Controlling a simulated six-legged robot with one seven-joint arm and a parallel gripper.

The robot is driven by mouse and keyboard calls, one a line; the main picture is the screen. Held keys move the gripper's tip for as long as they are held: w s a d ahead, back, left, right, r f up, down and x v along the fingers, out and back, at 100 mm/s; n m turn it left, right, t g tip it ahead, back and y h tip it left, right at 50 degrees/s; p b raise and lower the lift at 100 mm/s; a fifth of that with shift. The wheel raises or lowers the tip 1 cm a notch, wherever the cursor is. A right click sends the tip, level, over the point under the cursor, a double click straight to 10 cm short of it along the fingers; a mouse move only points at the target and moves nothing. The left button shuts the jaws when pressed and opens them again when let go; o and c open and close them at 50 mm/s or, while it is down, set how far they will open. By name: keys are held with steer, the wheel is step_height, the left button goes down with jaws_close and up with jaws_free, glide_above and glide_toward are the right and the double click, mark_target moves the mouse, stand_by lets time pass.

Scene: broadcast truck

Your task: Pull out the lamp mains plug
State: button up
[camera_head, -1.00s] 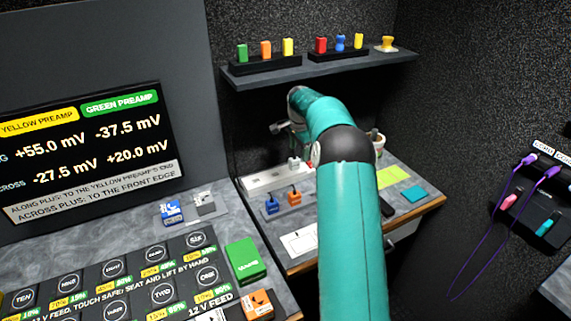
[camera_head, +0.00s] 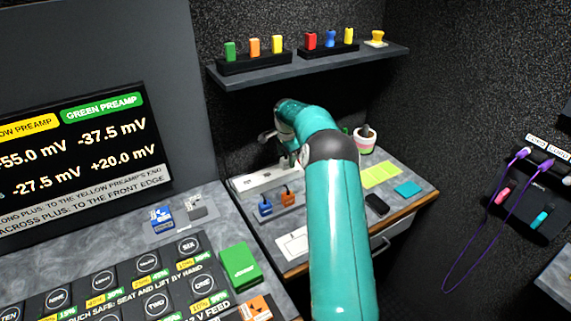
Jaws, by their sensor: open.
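A pale mains socket strip (camera_head: 262,180) lies along the back of the desk. My gripper (camera_head: 268,140) is open just above and behind its middle, at the end of my teal arm. The lamp mains plug cannot be made out; my gripper and wrist cover that end of the strip. I cannot tell whether the fingers touch anything. A blue plug (camera_head: 265,206) and an orange plug (camera_head: 287,197) stand upright in a grey holder in front of the strip.
A shelf (camera_head: 310,68) with coloured blocks hangs above my wrist. A pot (camera_head: 364,139), yellow notes (camera_head: 381,175), a teal pad (camera_head: 408,188) and a black object (camera_head: 376,204) lie right of my arm. A green box (camera_head: 239,264) stands front left.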

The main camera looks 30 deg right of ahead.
steer(key=shift+w+d+f, duration=0.1)
steer(key=shift+w+f, duration=0.05)
steer(key=shift+f, duration=0.8)
steer(key=c, duration=1.2)
steer(key=shift+w+r, duration=0.1)
steer(key=shift+r, duration=0.05)
